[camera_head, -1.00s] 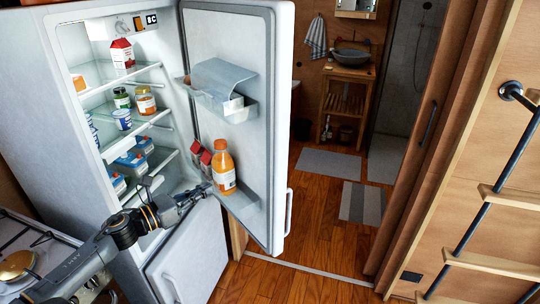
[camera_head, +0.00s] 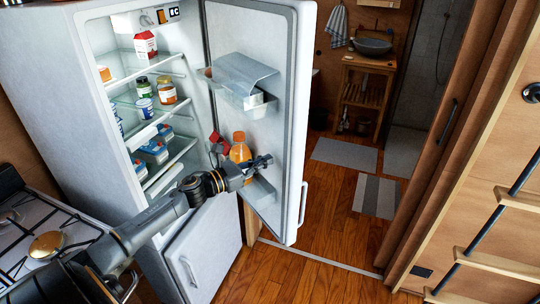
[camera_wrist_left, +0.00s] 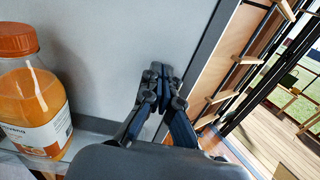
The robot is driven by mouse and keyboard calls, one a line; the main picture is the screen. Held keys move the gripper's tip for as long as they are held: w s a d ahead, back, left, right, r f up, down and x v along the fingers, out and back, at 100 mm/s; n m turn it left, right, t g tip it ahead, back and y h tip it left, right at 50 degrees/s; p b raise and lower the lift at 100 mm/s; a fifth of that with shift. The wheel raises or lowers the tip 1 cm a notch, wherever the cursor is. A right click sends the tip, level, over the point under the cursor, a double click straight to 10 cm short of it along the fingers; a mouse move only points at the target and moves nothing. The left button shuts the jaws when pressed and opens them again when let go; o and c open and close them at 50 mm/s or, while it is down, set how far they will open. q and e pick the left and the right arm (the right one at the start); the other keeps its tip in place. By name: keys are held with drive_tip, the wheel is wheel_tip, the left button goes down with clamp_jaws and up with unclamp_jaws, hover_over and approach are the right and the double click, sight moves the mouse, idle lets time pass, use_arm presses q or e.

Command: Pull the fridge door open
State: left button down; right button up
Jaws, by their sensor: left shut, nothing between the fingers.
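The upper fridge door (camera_head: 278,130) stands wide open, its inner side facing me. Its long handle (camera_head: 302,203) is on the outer side at the door's free edge. My left gripper (camera_head: 266,161) is at the inner side of the door, in front of the lower door shelf, and partly covers an orange juice bottle (camera_head: 239,148). In the left wrist view the gripper (camera_wrist_left: 161,72) is shut and empty, close to the inner door panel (camera_wrist_left: 110,50); I cannot tell if it touches. The juice bottle (camera_wrist_left: 35,100) stands to its left. My right gripper is not in view.
The fridge shelves (camera_head: 160,118) hold cartons, jars and tubs. A stove (camera_head: 50,225) is at the left. A lower fridge door (camera_head: 205,250) is shut. A wooden ladder (camera_head: 495,240) is at the right. Wooden floor (camera_head: 325,235) is free beyond the door.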

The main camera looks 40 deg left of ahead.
use_arm(q)
drive_tip(key=shift+p+x, duration=0.3)
drive_tip(key=shift+x, duration=0.75)
drive_tip(key=shift+w, duration=0.1)
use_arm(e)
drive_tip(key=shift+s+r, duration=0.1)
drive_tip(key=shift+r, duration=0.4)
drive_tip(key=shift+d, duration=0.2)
